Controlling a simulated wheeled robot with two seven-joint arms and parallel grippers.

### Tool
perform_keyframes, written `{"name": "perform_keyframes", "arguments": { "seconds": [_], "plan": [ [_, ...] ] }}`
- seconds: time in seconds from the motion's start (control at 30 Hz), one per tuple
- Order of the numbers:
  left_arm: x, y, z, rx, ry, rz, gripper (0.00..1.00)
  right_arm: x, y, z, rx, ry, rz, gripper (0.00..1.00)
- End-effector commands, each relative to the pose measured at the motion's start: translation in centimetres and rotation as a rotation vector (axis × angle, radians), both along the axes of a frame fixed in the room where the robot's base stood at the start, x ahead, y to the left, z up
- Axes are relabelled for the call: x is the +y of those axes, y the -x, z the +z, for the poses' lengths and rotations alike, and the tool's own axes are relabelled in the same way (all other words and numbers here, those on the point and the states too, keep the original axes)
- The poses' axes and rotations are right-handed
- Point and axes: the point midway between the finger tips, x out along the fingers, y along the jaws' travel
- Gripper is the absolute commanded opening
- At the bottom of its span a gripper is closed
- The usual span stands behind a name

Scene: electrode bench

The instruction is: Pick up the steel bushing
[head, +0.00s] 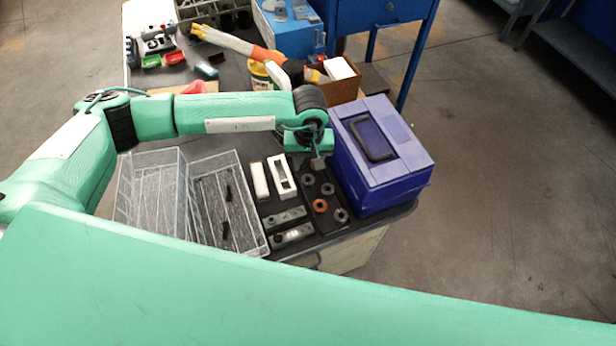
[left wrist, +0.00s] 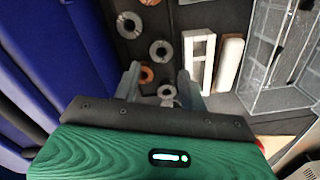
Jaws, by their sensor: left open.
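Several ring-shaped bushings lie on a dark mat. In the head view, grey steel-looking bushings (head: 308,180), (head: 327,188) and (head: 341,215) lie around a copper-coloured one (head: 320,205). My left gripper (head: 317,163) is over the far end of this group, pointing down. In the left wrist view, the open left gripper (left wrist: 158,78) has a copper ring (left wrist: 146,74) and a grey ring (left wrist: 166,91) showing between its fingers. Two more grey bushings (left wrist: 161,51) and (left wrist: 129,25) lie beyond the fingertips. Nothing is held. My right gripper does not show.
A blue-purple case (head: 405,165) stands close right of the mat. White blocks (head: 283,176) and metal pieces (head: 292,235) lie left of the bushings. A brown box (head: 340,82) and tools are behind the arm.

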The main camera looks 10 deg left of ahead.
Motion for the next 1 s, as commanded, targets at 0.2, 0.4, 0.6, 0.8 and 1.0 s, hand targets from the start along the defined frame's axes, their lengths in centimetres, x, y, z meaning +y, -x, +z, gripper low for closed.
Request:
{"name": "perform_keyframes", "arguments": {
  "seconds": [0.2, 0.4, 0.6, 0.8, 1.0],
  "plan": [
    [-0.1, 0.1, -1.9, 0.001, 0.001, 0.0, 0.42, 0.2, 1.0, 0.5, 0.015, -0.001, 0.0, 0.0],
    [0.1, 0.5, -3.6, 0.004, 0.001, 0.001, 0.42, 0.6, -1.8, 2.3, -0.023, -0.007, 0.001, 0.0],
    [0.1, 0.6, -6.4, 0.002, 0.001, 0.001, 0.42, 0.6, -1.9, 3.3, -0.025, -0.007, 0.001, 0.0],
    [0.2, 0.5, -7.2, 0.0, 0.002, 0.0, 0.42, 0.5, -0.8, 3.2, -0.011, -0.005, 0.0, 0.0],
    [0.1, 0.5, -7.2, 0.0, 0.002, 0.0, 0.29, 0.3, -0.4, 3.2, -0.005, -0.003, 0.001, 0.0]
  ]
}}
